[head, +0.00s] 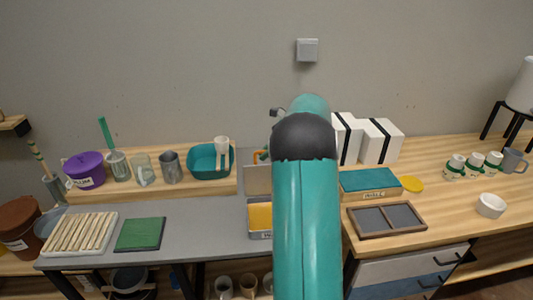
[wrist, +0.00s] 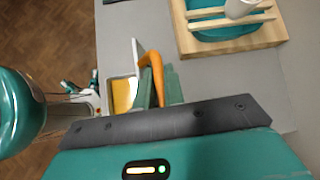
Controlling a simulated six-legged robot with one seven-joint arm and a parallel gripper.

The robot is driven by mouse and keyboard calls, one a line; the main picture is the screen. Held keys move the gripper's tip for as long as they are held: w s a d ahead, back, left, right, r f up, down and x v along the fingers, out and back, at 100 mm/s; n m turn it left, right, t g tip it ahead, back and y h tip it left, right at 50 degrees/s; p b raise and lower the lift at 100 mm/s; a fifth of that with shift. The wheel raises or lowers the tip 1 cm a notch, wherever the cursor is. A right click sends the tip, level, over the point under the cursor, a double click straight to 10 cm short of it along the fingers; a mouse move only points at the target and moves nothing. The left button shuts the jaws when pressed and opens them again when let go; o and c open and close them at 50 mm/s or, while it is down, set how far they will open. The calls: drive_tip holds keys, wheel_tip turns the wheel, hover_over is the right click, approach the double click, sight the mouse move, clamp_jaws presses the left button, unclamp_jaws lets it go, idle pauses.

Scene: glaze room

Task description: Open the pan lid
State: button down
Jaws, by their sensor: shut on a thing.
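The pan is a shallow grey box with yellow inside (head: 259,218), on the grey worktop just left of my arm. Its pale lid (head: 257,180) stands roughly upright at the pan's back edge, so the inside shows. In the wrist view the pan (wrist: 122,96) is partly hidden by my gripper, and the lid (wrist: 137,52) is seen nearly edge-on. An orange handle (wrist: 155,66) is on the lid. My gripper (wrist: 161,82) has its green fingers on either side of the handle, shut on it. In the head view my arm hides most of the gripper.
A teal basin (head: 204,168) with a white cup stands on a wooden shelf behind left. A green board (head: 140,234) and a slatted rack (head: 80,234) lie left. Right are a teal-topped box (head: 370,181) and a framed tray (head: 414,216). Grey worktop between board and pan is clear.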

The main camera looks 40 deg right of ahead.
drive_tip(key=c, duration=1.8)
unclamp_jaws()
drive_tip(key=shift+o, duration=0.2)
drive_tip(key=v, duration=1.3)
drive_tip(key=shift+s+d+r, duration=0.2)
drive_tip(key=shift+s+r, duration=0.05)
drive_tip(key=shift+s, duration=0.05)
